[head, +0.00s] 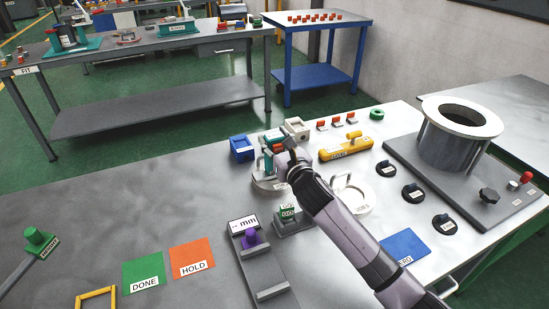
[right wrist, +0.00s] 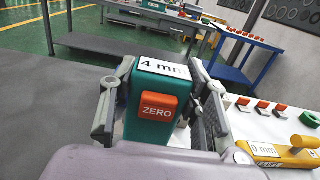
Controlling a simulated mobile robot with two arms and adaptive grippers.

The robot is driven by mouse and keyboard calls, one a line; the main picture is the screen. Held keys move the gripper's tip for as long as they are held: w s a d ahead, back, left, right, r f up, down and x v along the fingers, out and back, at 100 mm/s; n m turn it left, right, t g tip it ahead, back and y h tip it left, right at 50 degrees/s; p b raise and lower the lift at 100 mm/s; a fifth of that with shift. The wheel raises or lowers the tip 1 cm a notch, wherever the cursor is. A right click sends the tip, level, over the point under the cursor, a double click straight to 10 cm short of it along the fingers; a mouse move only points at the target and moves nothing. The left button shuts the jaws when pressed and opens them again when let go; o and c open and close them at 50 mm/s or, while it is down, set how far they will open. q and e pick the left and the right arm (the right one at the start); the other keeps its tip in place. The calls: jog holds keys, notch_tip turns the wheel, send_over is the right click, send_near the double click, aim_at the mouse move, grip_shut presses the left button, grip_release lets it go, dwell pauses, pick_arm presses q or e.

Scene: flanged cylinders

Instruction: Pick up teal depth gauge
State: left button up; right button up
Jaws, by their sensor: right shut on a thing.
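The teal depth gauge (right wrist: 148,122) stands upright between the fingers of my right gripper in the right wrist view. It has a white display reading 4 mm and an orange ZERO button. My right gripper (right wrist: 160,105) is shut on it, one finger on each side. In the head view the gauge (head: 267,163) is partly hidden behind my right gripper (head: 279,158). A pale round base (head: 266,184) shows below it; I cannot tell whether it is clear of the table. My left gripper is not in view.
A large flanged cylinder (head: 460,130) stands at right. Green DONE (head: 150,273) and orange HOLD (head: 192,257) mats lie at front left. The table's left middle is clear.

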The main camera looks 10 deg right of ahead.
grip_shut()
jog(key=shift+r, duration=0.15)
dwell(0.4)
notch_tip(320, 180, up, 20)
jog(key=p, duration=0.1)
dwell(0.3)
